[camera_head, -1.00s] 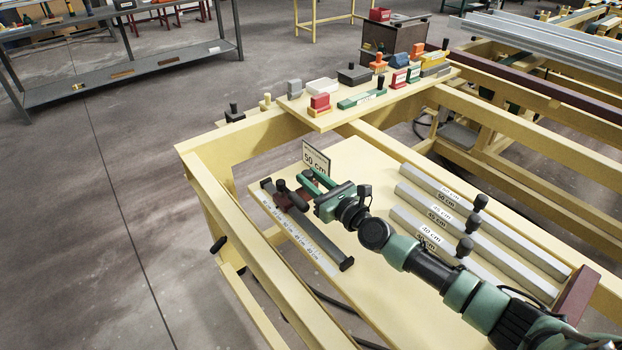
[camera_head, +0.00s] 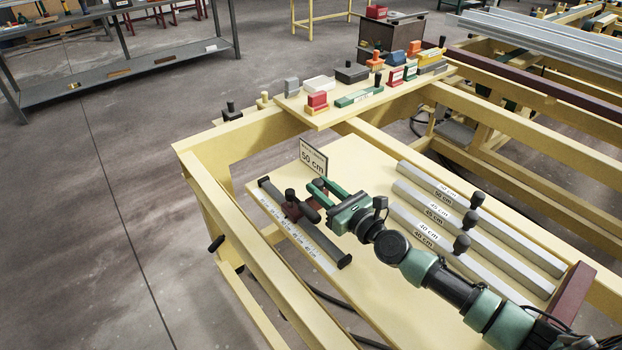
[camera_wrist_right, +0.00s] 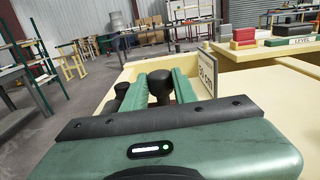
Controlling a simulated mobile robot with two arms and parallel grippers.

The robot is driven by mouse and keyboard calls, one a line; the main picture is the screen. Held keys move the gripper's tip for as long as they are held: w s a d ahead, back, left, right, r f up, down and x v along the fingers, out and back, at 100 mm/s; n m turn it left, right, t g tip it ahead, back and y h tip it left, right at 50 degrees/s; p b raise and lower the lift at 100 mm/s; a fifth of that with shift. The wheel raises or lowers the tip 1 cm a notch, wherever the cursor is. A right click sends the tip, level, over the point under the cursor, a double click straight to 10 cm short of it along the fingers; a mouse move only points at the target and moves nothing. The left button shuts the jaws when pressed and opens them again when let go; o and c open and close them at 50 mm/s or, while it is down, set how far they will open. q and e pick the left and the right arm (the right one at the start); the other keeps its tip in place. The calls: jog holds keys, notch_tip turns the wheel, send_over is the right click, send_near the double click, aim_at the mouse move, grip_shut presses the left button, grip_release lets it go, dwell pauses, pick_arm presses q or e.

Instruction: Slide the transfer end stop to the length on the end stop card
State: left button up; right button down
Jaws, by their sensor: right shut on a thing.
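My right gripper (camera_head: 316,192) is shut on the end stop. In the wrist view a black knob (camera_wrist_right: 160,84) stands between the green fingers. My left gripper is out of view.
Grey bars (camera_head: 470,235) with black knobs and length labels lie right of my right arm. A dark red block (camera_head: 572,292) stands at their near end. A shelf board (camera_head: 322,122) with several coloured blocks is behind the card.

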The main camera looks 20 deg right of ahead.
jog(key=shift+v, duration=0.9)
jog(key=c, duration=1.1)
grip_release()
jog(key=shift+w, duration=0.1)
jog(key=b+v, duration=0.2)
jog(key=v, duration=0.5)
jog(key=shift+f, duration=0.15)
jog(key=shift+s+d, duration=0.15)
jog(key=shift+s, duration=0.25)
